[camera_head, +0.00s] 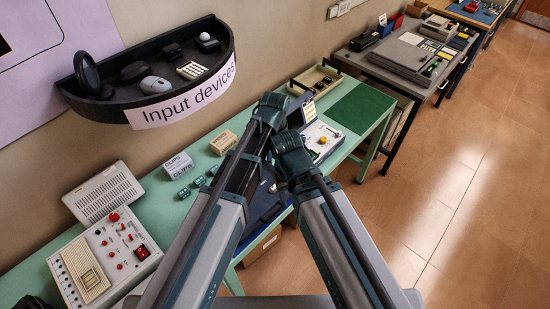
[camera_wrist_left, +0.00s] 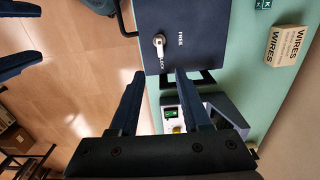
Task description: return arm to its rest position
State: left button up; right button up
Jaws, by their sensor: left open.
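My left gripper (camera_wrist_left: 158,74) is open in the left wrist view, its two dark fingers apart with nothing between them. Its tips are near the edge of a dark blue panel (camera_wrist_left: 205,22) with a small lever (camera_wrist_left: 159,42) and the words FREE and LOCK. Two more dark fingers at the left edge appear to be my right gripper (camera_wrist_left: 38,36), apart and empty. In the head view both of my arms reach up from the bottom and bend near the middle; their grippers are hidden there.
A green table (camera_head: 150,215) holds a red-button panel (camera_head: 105,260), CLIPS boxes (camera_head: 177,165) and an open tray (camera_head: 315,78). A wall shelf (camera_head: 110,112) labelled Input devices juts out at upper left. A grey table (camera_head: 378,68) stands beyond. The floor (camera_head: 470,210) at right is clear.

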pick_arm(q)
jog(key=s+a+n, duration=0.5)
jog(key=a, duration=0.4)
jog(key=s+a+n, duration=0.4)
jog(key=a, duration=0.6)
jog(key=s+d+f+m+y+b, duration=0.1)
jog(key=s+d+f+m+b, duration=0.2)
jog(key=d, duration=0.8)
notch_tip(320, 180, down, 3)
jog(key=s+b, duration=0.2)
jog(key=b, duration=0.1)
jog(key=shift+s+d+m, duration=0.3)
pick_arm(e)
notch_tip(320, 180, down, 6)
pick_arm(q)
jog(key=shift+s, duration=0.15)
pick_arm(e)
jog(key=shift+s+f, duration=0.1)
